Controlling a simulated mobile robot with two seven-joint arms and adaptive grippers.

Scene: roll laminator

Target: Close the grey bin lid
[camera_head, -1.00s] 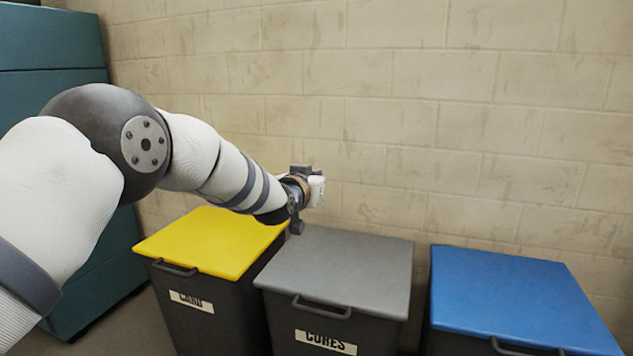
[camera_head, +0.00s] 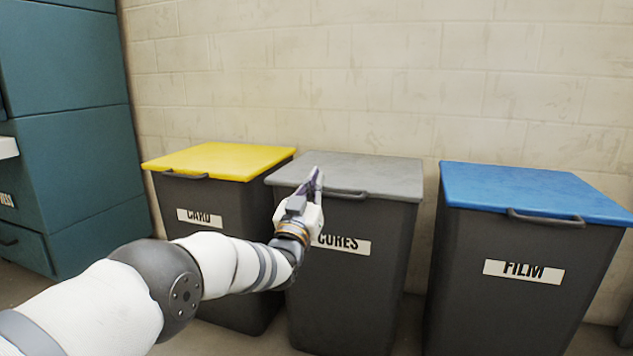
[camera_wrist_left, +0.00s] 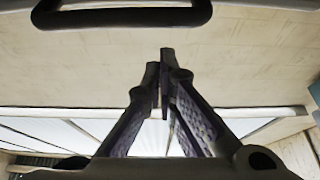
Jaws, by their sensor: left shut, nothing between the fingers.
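The grey bin lid (camera_head: 375,170) lies flat and shut on the dark bin labelled CORES (camera_head: 355,275), the middle one of three. Its dark handle (camera_head: 345,194) is on the front edge and also crosses the top of the left wrist view (camera_wrist_left: 120,17). My left gripper (camera_head: 315,176) is in front of the lid's left front part, fingers pointing up, and covers part of the lid's edge and the label. Its fingertips (camera_wrist_left: 160,70) are together with nothing between them. I cannot tell whether they touch the lid. My right gripper is not in view.
A bin with a yellow lid (camera_head: 220,160) labelled CARD stands close on the left. A bin with a blue lid (camera_head: 530,190) labelled FILM stands on the right. Teal cabinets (camera_head: 70,150) are at the far left. A block wall (camera_head: 400,80) stands behind the bins.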

